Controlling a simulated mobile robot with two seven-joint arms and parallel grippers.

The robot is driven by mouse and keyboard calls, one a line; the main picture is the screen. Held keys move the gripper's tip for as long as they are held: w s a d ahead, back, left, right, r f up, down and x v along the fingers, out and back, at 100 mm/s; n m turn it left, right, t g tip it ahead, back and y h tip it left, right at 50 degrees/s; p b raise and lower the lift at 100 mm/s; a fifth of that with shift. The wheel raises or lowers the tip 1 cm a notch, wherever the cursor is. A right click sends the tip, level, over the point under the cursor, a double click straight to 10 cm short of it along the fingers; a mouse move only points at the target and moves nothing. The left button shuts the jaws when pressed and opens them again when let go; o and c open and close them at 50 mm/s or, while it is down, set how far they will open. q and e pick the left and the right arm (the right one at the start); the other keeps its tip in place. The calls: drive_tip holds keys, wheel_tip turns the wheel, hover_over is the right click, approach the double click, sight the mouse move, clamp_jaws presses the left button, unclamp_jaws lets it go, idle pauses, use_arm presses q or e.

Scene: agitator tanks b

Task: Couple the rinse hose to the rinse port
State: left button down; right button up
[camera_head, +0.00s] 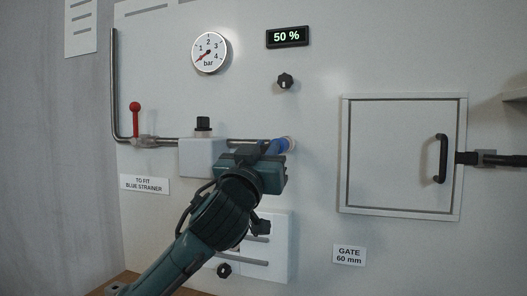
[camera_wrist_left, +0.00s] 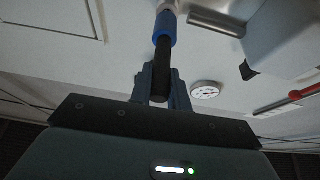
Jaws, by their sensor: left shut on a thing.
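The rinse hose end is a black tube (camera_wrist_left: 161,68) with a blue coupling (camera_wrist_left: 164,28). My left gripper (camera_wrist_left: 160,82) is shut around the black tube just behind the coupling. In the head view the blue coupling (camera_head: 279,146) sticks out past my left gripper (camera_head: 267,152) toward the wall. Its front end meets a pale round fitting (camera_head: 292,142), which looks like the rinse port. The fitting also shows at the top of the left wrist view (camera_wrist_left: 168,5). I cannot tell whether the coupling is locked on. The rest of the hose is hidden. My right gripper is not in view.
A pale box (camera_head: 200,158) with a black knob sits on the pipe left of the gripper. A red-handled valve (camera_head: 135,118) is farther left. A closed gate door (camera_head: 395,150) is at right. A gauge (camera_head: 209,52) and a display (camera_head: 287,37) are above.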

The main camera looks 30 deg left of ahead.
use_arm(q)
drive_tip(key=shift+w+a, duration=0.2)
drive_tip(key=shift+w, duration=0.7)
drive_tip(key=c, duration=1.3)
unclamp_jaws()
drive_tip(key=shift+o, duration=0.2)
drive_tip(key=shift+s, duration=0.1)
drive_tip(key=shift+s+d+f, duration=0.15)
drive_tip(key=shift+s+f, duration=0.1)
drive_tip(key=shift+s, duration=0.05)
drive_tip(key=b+v, duration=0.9)
drive_tip(key=v, duration=0.3)
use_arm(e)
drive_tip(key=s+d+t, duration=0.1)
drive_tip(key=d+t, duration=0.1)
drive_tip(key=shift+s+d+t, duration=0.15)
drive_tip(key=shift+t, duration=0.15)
use_arm(q)
drive_tip(key=shift+s, duration=0.15)
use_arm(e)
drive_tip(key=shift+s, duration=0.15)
